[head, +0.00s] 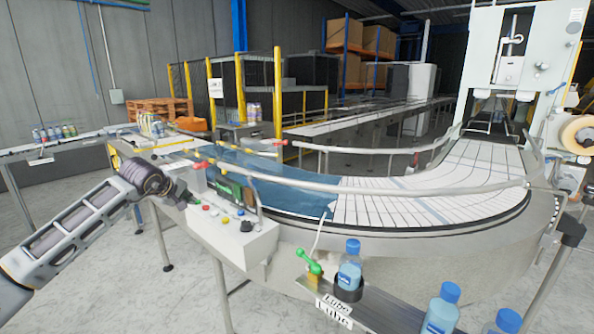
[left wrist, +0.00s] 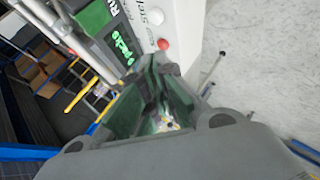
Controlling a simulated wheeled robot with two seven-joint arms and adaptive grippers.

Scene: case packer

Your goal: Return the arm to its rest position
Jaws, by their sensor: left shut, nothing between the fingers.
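My left arm comes in from the left in the head view. Its dark gripper (head: 190,199) is shut and empty, close to the left end of the grey control box (head: 255,245). In the left wrist view the fingers (left wrist: 165,110) fill the middle, with nothing held between them. The box's white face (left wrist: 188,25) with a red button (left wrist: 163,44) and a green-lit display (left wrist: 122,45) shows just beyond the fingertips. I cannot tell whether the fingers touch the box. My right gripper is in neither view.
A curved conveyor (head: 430,195) runs behind the control box. More bottles stand on the left conveyor (head: 85,143). The floor (head: 120,280) around my left forearm looks clear.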

